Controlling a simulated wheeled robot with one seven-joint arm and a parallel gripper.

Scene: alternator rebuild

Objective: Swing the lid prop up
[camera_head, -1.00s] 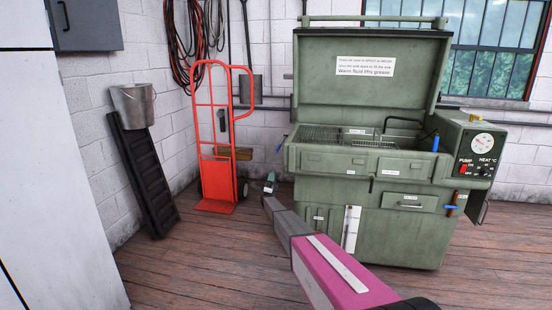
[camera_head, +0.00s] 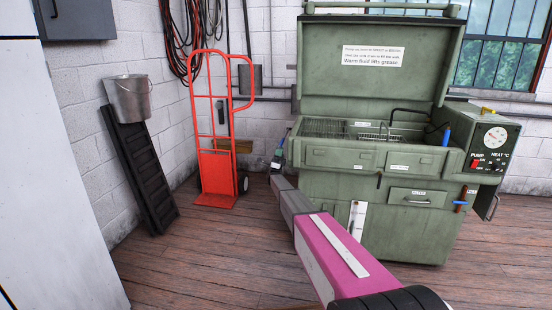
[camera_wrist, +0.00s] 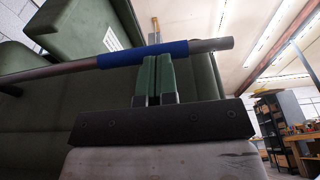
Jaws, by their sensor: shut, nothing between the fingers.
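A grey rod with a blue sleeve (camera_wrist: 150,53), which looks like the lid prop, crosses the wrist view beside the green parts washer. My gripper (camera_wrist: 159,62) is shut and empty. Its green fingertips are just below the blue sleeve in the picture; whether they touch it I cannot tell. In the head view my gripper (camera_head: 281,150) is at the washer's left side, and the rod cannot be made out there. The washer lid (camera_head: 330,85) stands raised above the washer body (camera_head: 330,205).
A red hand truck (camera_head: 213,130) stands left of my gripper against the wall. A bucket (camera_head: 130,98) rests on a black ramp (camera_head: 143,165). A control box (camera_head: 485,150) is on the washer's right side. The plank floor (camera_head: 215,255) in front is clear.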

